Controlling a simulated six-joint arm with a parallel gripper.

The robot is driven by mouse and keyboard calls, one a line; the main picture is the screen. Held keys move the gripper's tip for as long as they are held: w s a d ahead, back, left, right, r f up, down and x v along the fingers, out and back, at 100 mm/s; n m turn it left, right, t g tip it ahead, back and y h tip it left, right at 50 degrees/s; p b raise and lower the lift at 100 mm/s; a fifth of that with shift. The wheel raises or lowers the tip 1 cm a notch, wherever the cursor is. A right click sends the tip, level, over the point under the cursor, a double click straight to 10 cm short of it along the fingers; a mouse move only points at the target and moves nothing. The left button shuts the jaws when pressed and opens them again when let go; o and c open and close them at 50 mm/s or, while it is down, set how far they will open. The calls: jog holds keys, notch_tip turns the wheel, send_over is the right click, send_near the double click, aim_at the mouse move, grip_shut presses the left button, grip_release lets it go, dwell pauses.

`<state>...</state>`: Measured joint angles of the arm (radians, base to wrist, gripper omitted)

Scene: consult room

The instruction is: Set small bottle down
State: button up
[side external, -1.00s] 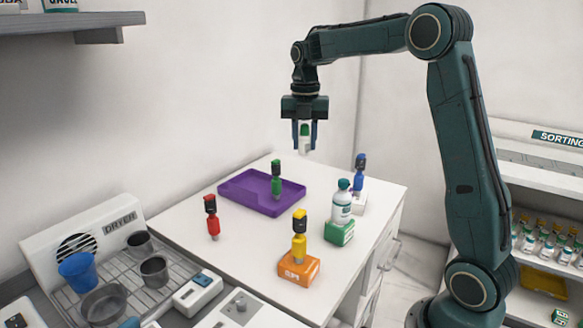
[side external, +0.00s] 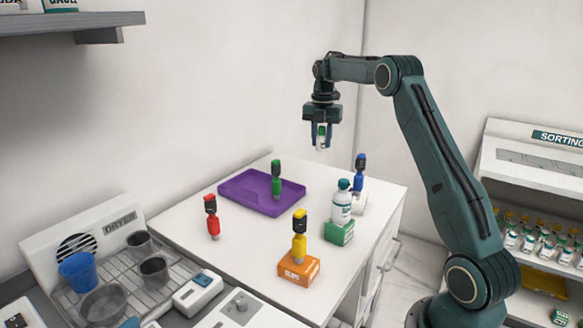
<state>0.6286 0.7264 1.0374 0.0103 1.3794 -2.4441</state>
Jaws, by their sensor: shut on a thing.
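A small white bottle with a green cap (side external: 321,138) is held upright between the fingers of my gripper (side external: 321,138). My gripper is shut on it and points down, high above the back right part of the white table (side external: 250,248). Nothing touches the bottle from below. A larger white and teal bottle (side external: 341,204) stands on a green box (side external: 339,233) on the table, below and to the right of my gripper.
A purple tray (side external: 235,187) with a green figure-like item (side external: 276,183) lies at the back. A red item (side external: 212,220), a yellow item (side external: 299,240) on an orange box (side external: 299,270) and a blue item (side external: 359,178) on a white box stand around. The table's front middle is clear.

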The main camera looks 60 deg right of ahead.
jog(key=s+d+f+m, duration=0.1)
jog(key=s+d+f, duration=0.1)
jog(key=d+f, duration=0.4)
jog(key=d, duration=0.5)
jog(key=shift+m, duration=0.3)
jog(key=shift+s+f, duration=0.1)
jog(key=shift+f, duration=3.85)
jog(key=shift+f, duration=0.2)
jog(key=o, duration=1)
jog(key=shift+c, duration=0.2)
jog(key=shift+r, duration=0.15)
notch_tip(320, 180, up, 12)
